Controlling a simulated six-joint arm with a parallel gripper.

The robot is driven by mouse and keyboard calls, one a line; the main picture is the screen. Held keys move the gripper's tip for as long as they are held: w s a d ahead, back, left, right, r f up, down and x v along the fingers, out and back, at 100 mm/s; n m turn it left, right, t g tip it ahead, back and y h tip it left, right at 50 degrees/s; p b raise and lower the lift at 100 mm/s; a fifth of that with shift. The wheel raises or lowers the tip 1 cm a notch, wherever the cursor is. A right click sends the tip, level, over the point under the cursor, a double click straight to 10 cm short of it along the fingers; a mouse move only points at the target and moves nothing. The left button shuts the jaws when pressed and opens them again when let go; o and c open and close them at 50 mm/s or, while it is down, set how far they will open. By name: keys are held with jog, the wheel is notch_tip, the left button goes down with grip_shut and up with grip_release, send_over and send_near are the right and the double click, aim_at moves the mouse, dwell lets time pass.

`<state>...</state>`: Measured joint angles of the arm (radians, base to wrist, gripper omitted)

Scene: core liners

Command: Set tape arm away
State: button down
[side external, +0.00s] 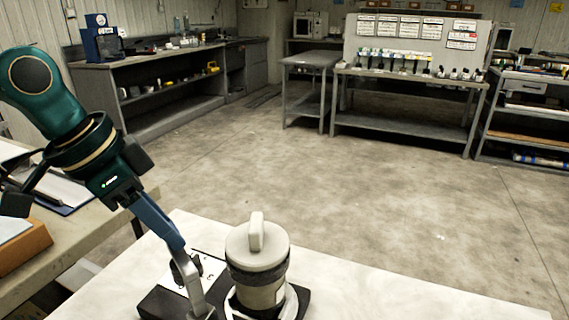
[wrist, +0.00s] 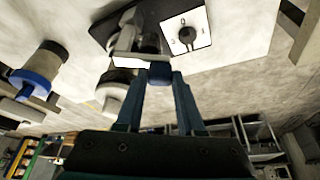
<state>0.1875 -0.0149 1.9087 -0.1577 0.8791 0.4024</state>
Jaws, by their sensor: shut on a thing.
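The tape arm appears to be the grey lever (side external: 191,284) rising from a black base beside a capped cylinder. My gripper (side external: 176,242) reaches down from the upper left and is shut at the lever's upper end. In the wrist view my blue fingers (wrist: 160,80) close on a small dark blue block (wrist: 160,71), which appears to be the lever's grip. The black base (side external: 157,303) carries a white panel with a dark knob; the panel (wrist: 199,25) also shows in the wrist view. The cylinder (side external: 258,292) stands upright, with a dark band and a pale handled cap (side external: 257,246).
The pale worktop (side external: 400,296) is clear to the right of the cylinder. In the wrist view a blue-ended cylinder (wrist: 40,72) is at the left. A side bench (side external: 95,228) with a clipboard and a wooden tray stands at the left. Benches and shelves line the far room.

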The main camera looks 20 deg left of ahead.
jog(key=shift+r, duration=0.1)
jog(key=c, duration=0.5)
grip_release()
jog(key=shift+v, duration=2.55)
jog(key=s+a+f+n, duration=0.2)
jog(key=s, duration=0.1)
jog(key=s+a+f+n+t+y, duration=0.1)
jog(key=s+a+f+n, duration=0.1)
jog(key=s, duration=0.1)
jog(key=s+a+f+n+y, duration=0.1)
jog(key=s+a+f, duration=0.1)
jog(key=s+a, duration=0.1)
jog(key=shift+s+f+n+t, duration=0.15)
jog(key=shift+s+n+t, duration=0.15)
jog(key=shift+s+n, duration=0.1)
